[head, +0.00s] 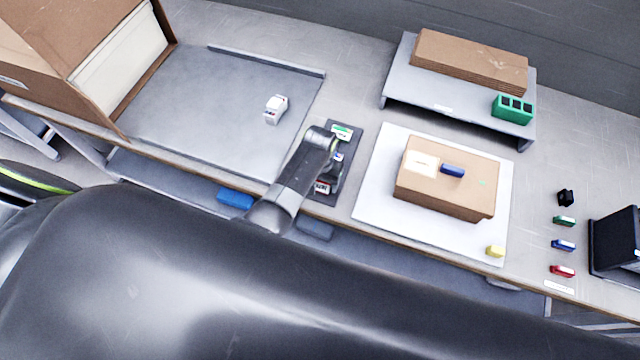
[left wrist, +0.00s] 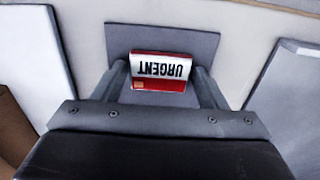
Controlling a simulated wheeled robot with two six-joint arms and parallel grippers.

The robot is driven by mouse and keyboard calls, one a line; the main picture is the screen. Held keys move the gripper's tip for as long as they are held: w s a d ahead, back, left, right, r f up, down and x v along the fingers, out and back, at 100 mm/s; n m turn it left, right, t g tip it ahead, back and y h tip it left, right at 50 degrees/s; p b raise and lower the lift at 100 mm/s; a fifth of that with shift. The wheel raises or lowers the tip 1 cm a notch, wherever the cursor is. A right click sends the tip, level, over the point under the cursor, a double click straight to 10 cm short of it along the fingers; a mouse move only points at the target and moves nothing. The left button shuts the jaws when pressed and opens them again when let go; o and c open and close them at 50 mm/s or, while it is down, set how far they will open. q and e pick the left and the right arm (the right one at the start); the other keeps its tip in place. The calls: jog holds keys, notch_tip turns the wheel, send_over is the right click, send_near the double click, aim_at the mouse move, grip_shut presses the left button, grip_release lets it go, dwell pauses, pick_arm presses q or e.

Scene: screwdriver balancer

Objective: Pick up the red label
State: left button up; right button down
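The red label (head: 322,188) lies at the front end of a dark tray (head: 350,140). In the left wrist view the red label (left wrist: 160,72) has a white face reading URGENT, upside down, above a red band. My left gripper (head: 332,178) is over the tray, pointing down. In the left wrist view its two fingers (left wrist: 160,82) stand on either side of the label, open, with small gaps. The arm partly covers the tray in the head view. A green label (head: 341,131) lies at the tray's far end, and a blue one shows partly beside the gripper. My right gripper is not in view.
A white mat (head: 375,190) with a cardboard box (head: 440,195) is right of the tray. A grey board (head: 215,100) with a small white device (head: 275,108) is left. A raised shelf (head: 400,75) holds flat cardboard and a green holder (head: 512,108). Small coloured items line the right.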

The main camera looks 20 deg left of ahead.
pick_arm(q)
jog(key=c, duration=0.8)
jog(key=shift+o, duration=0.2)
